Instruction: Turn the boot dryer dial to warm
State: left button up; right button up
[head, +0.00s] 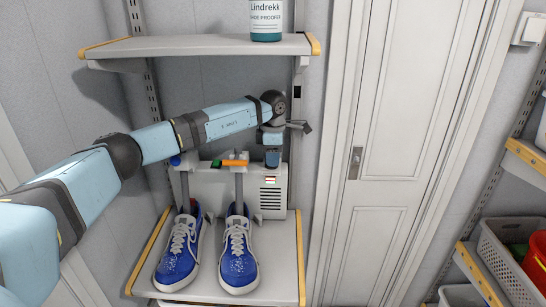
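The boot dryer (211,185) is a pale box with a slatted vent at its right end, on the lower shelf against the wall. Two upright tubes at its front lead down into a pair of blue shoes with white laces, a left shoe (178,252) and a right shoe (238,256). My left arm reaches across from the left, and my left gripper (272,160) points down at the dryer's top right, above the vent. Its fingertips are too small to tell open from shut. I cannot make out the dial; the gripper may hide it. My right gripper is out of view.
An upper shelf (200,47) with a teal and white bottle (266,20) overhangs the arm. An orange bar (235,163) lies near the tube tops. A closed door (395,150) stands right of the dryer. A grey basket (504,262) sits on far-right shelving.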

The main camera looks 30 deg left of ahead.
pick_arm(q)
notch_tip(320, 180, up, 12)
jog(key=b, duration=0.1)
jog(key=shift+b, duration=0.3)
dwell(0.3)
jog(key=shift+f, duration=0.1)
dwell(0.4)
